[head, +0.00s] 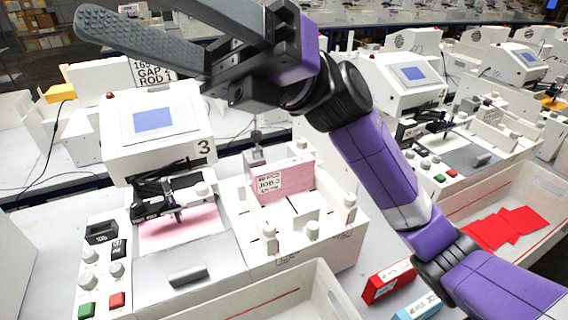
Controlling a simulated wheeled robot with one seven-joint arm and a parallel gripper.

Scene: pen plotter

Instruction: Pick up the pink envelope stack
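The pink envelope stack (296,180) stands upright in the white feeder beside the plotter marked 3, at the middle of the head view. A white label reading JOB is on its front. My gripper (150,14) is raised in the upper left, well above the plotter and nearer the camera. Its dark fingers are spread apart, with nothing seen between them. One fingertip is cut off by the top edge. The stack is clear of my gripper, and its lower part is hidden by the feeder.
Plotter 3 (150,160) has a pink sheet (180,230) on its bed. White posts (268,238) rise in front of the stack. A red box (388,282) and a blue box (418,308) lie right of the feeder. Red envelopes (500,228) lie in a white bin at right.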

